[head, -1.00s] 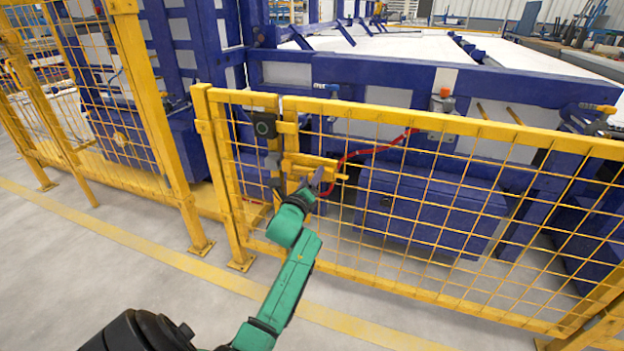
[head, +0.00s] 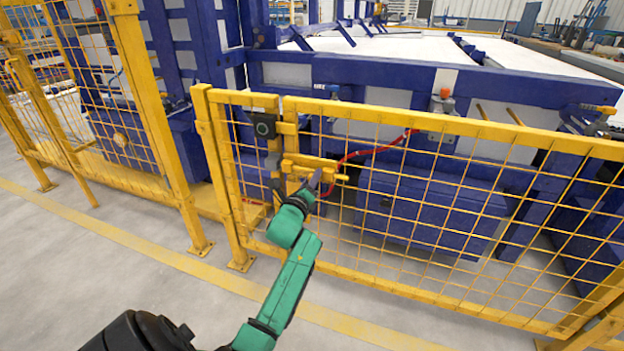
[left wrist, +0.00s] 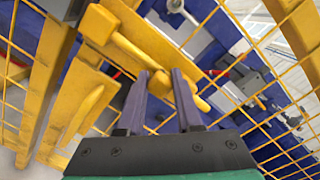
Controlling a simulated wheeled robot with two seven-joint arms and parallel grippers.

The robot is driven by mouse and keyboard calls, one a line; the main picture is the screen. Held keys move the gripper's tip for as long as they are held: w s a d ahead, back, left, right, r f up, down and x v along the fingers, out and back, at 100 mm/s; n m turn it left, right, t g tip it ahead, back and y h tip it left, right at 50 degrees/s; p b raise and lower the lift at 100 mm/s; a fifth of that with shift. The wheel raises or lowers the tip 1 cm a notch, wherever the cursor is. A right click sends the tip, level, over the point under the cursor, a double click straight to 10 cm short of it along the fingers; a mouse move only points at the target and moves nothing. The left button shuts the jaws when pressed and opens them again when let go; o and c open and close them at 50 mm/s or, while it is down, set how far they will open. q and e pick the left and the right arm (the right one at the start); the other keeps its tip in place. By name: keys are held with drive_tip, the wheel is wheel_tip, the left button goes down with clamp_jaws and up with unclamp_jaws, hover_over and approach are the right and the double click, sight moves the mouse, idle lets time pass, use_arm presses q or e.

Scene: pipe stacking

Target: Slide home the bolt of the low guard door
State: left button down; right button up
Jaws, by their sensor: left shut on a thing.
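The low guard door (head: 450,123) is a yellow mesh panel standing in line with the fence post (head: 217,170) on its left. Its yellow bolt (head: 341,177) sits on a yellow plate (head: 308,160) near the door's left edge. My left gripper (head: 318,180) is at the bolt, below the plate. In the left wrist view the two grey fingers of my left gripper (left wrist: 162,80) are shut on the bolt's knob (left wrist: 159,86). The bolt's rod shows on both sides of the fingers. The fingers partly hide the knob. My right gripper is out of view.
A black switch box (head: 264,125) is on the frame above the bolt. A red cable (head: 375,150) runs behind the mesh. A blue machine frame (head: 430,90) and a blue box (head: 430,207) stand behind the door. The grey floor (head: 130,280) in front is clear.

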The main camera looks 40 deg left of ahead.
sight(296, 169)
use_arm(q)
drive_tip(key=shift+f, duration=0.1)
idle(0.5)
drive_tip(key=shift+s+a, duration=0.1)
drive_tip(key=shift+a, duration=0.1)
drive_tip(key=a, duration=0.1)
drive_tip(key=s+a+p, duration=0.1)
drive_tip(key=a, duration=0.3)
drive_tip(key=shift+s+a, duration=0.1)
drive_tip(key=shift+s, duration=0.3)
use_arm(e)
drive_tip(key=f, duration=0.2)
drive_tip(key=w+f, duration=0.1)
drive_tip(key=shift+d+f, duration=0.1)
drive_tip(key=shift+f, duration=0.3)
use_arm(q)
drive_tip(key=c, duration=0.9)
unclamp_jaws()
drive_tip(key=o, duration=0.3)
drive_tip(key=shift+a, duration=0.2)
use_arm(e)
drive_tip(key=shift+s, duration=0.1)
use_arm(q)
drive_tip(key=shift+s+d, duration=0.15)
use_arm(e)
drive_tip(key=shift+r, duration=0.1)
